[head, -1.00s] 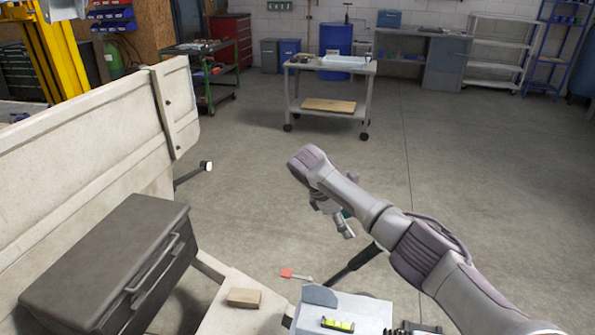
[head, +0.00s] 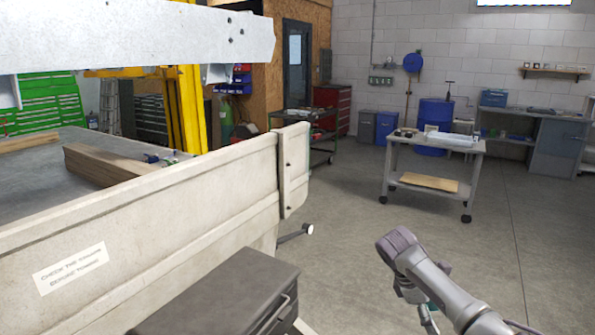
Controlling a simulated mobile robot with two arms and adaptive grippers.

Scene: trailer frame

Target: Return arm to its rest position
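My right arm (head: 440,285) comes in from the lower right corner, its grey and purple wrist end raised over the open floor. My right gripper (head: 428,318) hangs below the wrist near the bottom edge, partly cut off and small. I cannot tell whether its fingers are open or shut. My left arm and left gripper are not in view.
A cream trailer side panel (head: 170,215) with a label runs along the left. A dark toolbox (head: 225,300) sits in front of it. A rolling cart (head: 395,165) stands farther back. The concrete floor (head: 345,235) between is clear.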

